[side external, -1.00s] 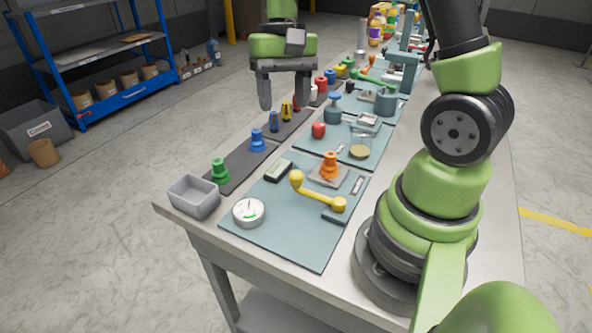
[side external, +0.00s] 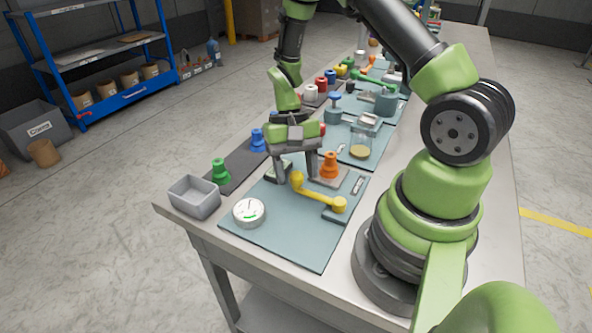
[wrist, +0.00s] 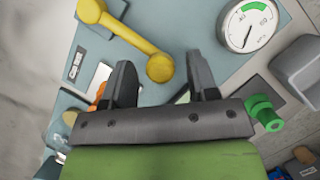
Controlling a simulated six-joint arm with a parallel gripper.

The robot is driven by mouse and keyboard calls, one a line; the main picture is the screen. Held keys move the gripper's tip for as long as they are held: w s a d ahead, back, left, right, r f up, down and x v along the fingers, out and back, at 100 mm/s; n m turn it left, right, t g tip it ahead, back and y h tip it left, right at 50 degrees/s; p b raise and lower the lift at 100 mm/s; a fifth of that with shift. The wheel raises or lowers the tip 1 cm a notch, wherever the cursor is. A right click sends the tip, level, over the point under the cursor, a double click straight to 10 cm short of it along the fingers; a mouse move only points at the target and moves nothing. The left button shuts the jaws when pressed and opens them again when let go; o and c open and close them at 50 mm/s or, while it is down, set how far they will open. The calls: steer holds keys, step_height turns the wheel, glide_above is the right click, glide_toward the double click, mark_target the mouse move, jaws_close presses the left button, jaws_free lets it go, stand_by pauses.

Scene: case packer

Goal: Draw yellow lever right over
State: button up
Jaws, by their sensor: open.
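The yellow lever (side external: 318,194) lies over the front blue-green mat. Its round knob points to the back left and its pivot is at the mat's right side. The lever also shows in the wrist view (wrist: 125,38), with the knob just beyond my fingertips, roughly in line with the gap between them. My gripper (side external: 296,179) is open and empty, pointing down right behind the knob. It also shows in the wrist view (wrist: 160,68). I cannot tell its exact height over the knob, and no contact is visible.
An orange knob fixture (side external: 328,167) stands close to the right finger. A white dial gauge (side external: 249,212) sits on the mat's front left. A grey tray (side external: 194,197) and a green knob piece (side external: 219,172) are at the left. The mat's front is clear.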

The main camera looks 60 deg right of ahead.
steer(key=shift+s+a+f, duration=0.1)
steer(key=shift+f, duration=0.1)
steer(key=shift+c, duration=0.3)
jaws_close()
steer(key=a+n+g+h, duration=0.1)
steer(key=a+n, duration=0.2)
steer(key=shift+s+n, duration=0.15)
steer(key=shift+n, duration=0.25)
steer(key=shift+s+a+n+h, duration=0.35)
steer(key=shift+a+n, duration=0.25)
steer(key=shift+n, duration=0.25)
steer(key=shift+s+a+n+h, duration=0.25)
steer(key=shift+a+n+h, duration=0.3)
steer(key=shift+n, duration=0.3)
steer(key=shift+a, duration=0.1)
